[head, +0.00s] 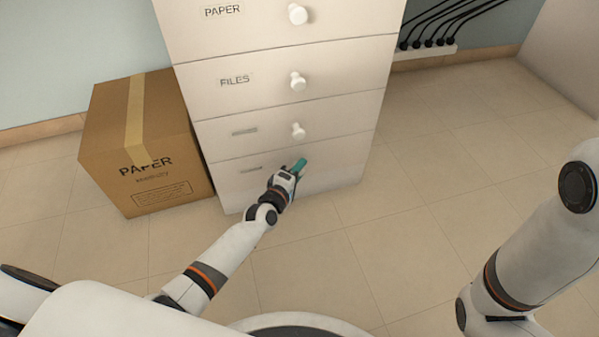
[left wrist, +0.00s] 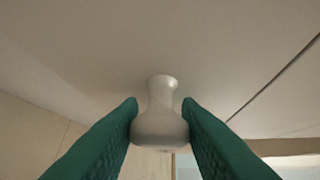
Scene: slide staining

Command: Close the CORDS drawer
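A white cabinet (head: 340,68) has a column of drawers with round white knobs. The lowest drawer front in view (head: 328,173) has a label (head: 250,168) too small to read, so I cannot confirm CORDS. My left gripper (head: 299,166), with green fingers, is at this drawer and hides its knob in the head view. In the left wrist view, the fingers lie on both sides of the white knob (left wrist: 160,128) and appear to touch its wide head. I cannot tell how far this drawer stands out. My right gripper is not in view.
A brown PAPER carton (head: 145,145) stands at the cabinet's left side. A white strip with several black cords (head: 428,50) lies behind the cabinet on the right. The tiled floor (head: 440,160) in front and to the right is clear.

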